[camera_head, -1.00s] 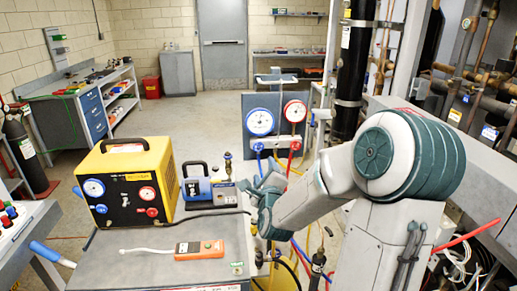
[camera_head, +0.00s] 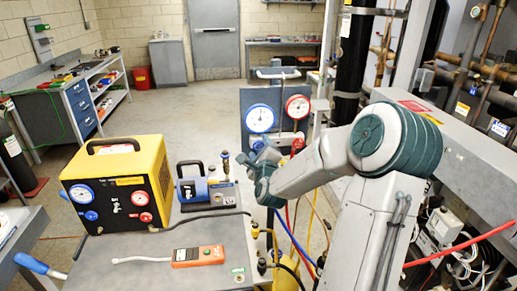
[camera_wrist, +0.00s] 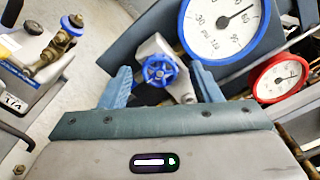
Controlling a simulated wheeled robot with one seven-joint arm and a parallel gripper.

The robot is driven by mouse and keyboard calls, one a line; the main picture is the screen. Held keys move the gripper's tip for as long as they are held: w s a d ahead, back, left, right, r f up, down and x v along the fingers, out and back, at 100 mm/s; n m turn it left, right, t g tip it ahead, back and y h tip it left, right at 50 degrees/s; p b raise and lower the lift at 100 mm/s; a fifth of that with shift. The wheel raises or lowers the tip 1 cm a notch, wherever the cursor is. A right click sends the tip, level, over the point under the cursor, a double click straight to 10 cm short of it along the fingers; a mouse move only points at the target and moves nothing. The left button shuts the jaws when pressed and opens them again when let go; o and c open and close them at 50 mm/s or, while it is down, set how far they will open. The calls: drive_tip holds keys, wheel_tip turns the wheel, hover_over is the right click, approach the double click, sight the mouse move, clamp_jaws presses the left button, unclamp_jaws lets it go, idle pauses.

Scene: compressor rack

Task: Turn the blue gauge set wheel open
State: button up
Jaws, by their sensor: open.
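The blue gauge set wheel (camera_wrist: 158,71) is a small spoked handwheel on a pale valve body, below the blue-rimmed gauge (camera_wrist: 222,25) in the wrist view. My gripper (camera_wrist: 160,76) is open, with one blue finger on each side of the wheel in that picture. Gaps show between the fingers and the wheel; I cannot tell the exact depth between them. In the head view my gripper (camera_head: 264,160) is just below the blue gauge (camera_head: 260,118) and largely covers the blue wheel.
The red gauge (camera_head: 298,107) is on the same panel, to the right. A yellow machine (camera_head: 150,165) and a blue vacuum pump (camera_head: 207,187) stand on the grey cart (camera_head: 150,262) at left. Coloured hoses (camera_head: 300,245) hang below my arm. A pipe rack is at right.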

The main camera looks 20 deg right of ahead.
drive_tip(key=shift+a, duration=0.1)
drive_tip(key=c, duration=1)
drive_tip(key=shift+f+b, duration=0.1)
drive_tip(key=shift+b, duration=0.25)
